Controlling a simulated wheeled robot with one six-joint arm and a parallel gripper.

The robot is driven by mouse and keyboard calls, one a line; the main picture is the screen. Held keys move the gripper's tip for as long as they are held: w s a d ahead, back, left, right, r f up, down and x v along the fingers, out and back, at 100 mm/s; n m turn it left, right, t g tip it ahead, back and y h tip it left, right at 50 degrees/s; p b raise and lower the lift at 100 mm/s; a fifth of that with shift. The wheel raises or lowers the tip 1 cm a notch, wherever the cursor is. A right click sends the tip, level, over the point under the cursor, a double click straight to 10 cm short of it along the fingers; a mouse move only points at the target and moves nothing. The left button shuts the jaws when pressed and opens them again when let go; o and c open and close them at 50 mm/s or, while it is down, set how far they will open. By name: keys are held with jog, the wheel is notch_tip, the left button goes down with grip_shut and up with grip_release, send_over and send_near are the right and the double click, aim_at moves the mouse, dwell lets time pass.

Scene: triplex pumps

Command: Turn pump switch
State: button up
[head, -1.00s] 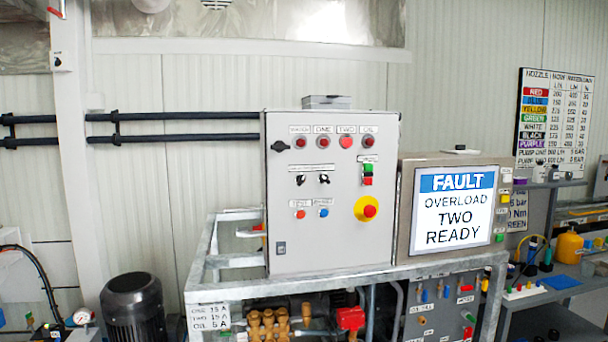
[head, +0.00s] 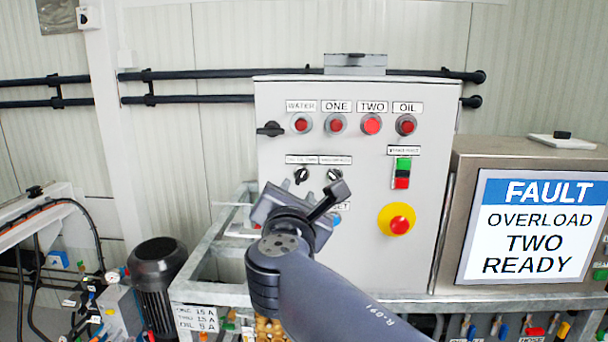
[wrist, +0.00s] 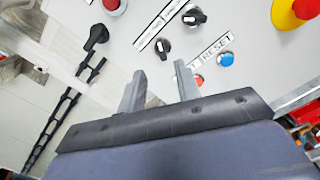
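The grey control cabinet (head: 355,235) carries two small black rotary switches, the left one (head: 301,176) and the right one (head: 334,175), under labels too small to read surely. In the wrist view the left switch (wrist: 163,48) and right switch (wrist: 194,17) lie just beyond the fingertips. A larger black rotary handle (head: 270,129) sits on the cabinet's upper left; it also shows in the wrist view (wrist: 97,37). My gripper (wrist: 159,70) is open and empty, its two fingers apart, touching no switch that I can see. In the head view my gripper (head: 302,197) is before the cabinet, below the switches.
A blue RESET button (wrist: 226,59) and a partly hidden red button (wrist: 198,79) are close to the fingers. A red-and-yellow emergency stop (head: 397,220) sits to the right. The screen (head: 530,228) reads FAULT OVERLOAD TWO READY. The TWO lamp (head: 371,124) looks brighter.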

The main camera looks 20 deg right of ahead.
aim_at(301, 177)
jog(key=p+x, duration=0.1)
jog(key=x, duration=0.7)
jog(key=shift+w+d+f, duration=0.1)
jog(key=shift+w+d, duration=0.05)
jog(key=shift+w, duration=0.05)
jog(key=shift+c, duration=0.2)
grip_shut()
